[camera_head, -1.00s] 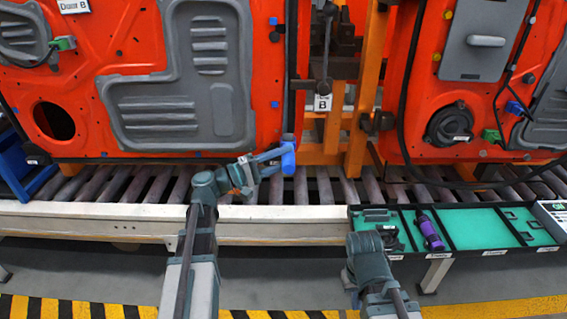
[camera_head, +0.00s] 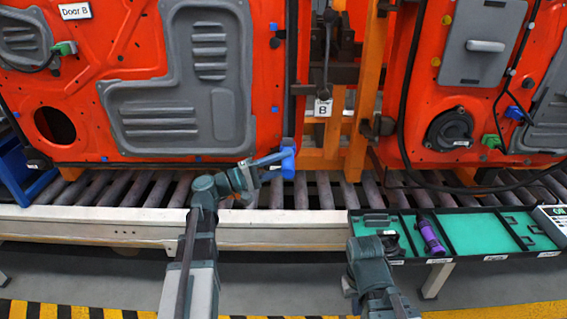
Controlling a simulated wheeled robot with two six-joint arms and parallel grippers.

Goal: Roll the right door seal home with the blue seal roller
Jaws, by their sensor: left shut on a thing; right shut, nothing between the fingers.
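My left gripper (camera_head: 250,172) is shut on the blue seal roller (camera_head: 287,160), holding it out to the right over the conveyor rollers. The roller's head is by the lower right corner of the left orange door (camera_head: 140,120), near the dark seal (camera_head: 291,70) along that door's right edge. I cannot tell whether it touches the seal. Another black seal (camera_head: 404,90) runs down the left edge of the right orange door (camera_head: 480,110). My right gripper (camera_head: 366,250) is shut and empty, in front of the tool tray (camera_head: 470,207).
The tray has teal compartments with a purple tool (camera_head: 431,235) in one. An orange upright frame (camera_head: 360,110) with a sign "B" stands between the doors. A conveyor (camera_head: 110,222) runs under both doors. A blue bin (camera_head: 20,170) is at far left.

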